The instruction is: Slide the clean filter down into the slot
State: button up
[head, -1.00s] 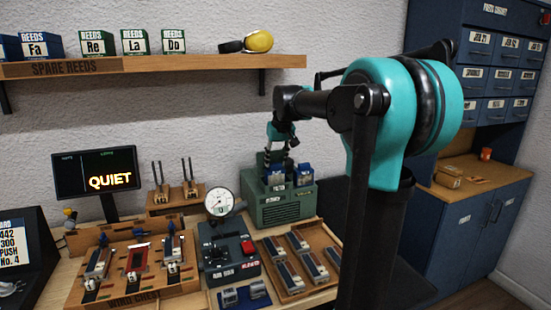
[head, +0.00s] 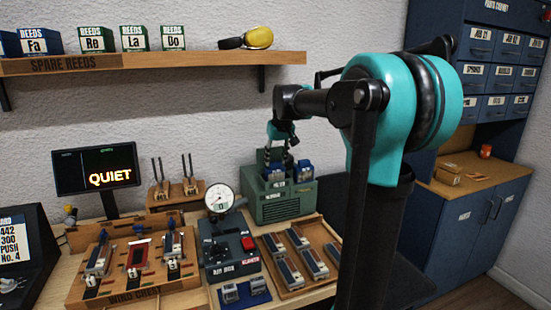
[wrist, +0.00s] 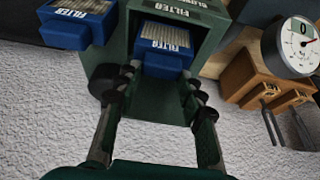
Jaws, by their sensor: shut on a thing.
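A blue-framed filter with a pale pleated face (wrist: 163,38) is held between the fingertips of my gripper (wrist: 162,76). It is at the open top of the green box (wrist: 110,68), lined up with the slot; how deep it sits I cannot tell. In the head view the held filter (head: 275,173) shows at the top left of the green box (head: 285,209), under my gripper (head: 280,160). A second, similar filter (wrist: 72,22) is beside the box in the wrist view; in the head view it shows to the right of the held one (head: 304,168).
A round gauge (head: 219,197) and a dark control box with a red button (head: 248,243) stand left of the green box. A wooden tray of metal parts (head: 332,287) lies in front. A shelf (head: 190,62) runs along the wall above.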

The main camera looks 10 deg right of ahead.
aim_at(276, 167)
jog(key=shift+f, duration=0.15)
jog(key=shift+f, duration=0.35)
jog(key=shift+f, duration=0.35)
jog(key=shift+f, duration=0.35)
jog(key=shift+f, duration=1)
jog(key=shift+f, duration=0.3)
jog(key=shift+f, duration=0.2)
dwell(0.5)
jog(key=o, duration=1.1)
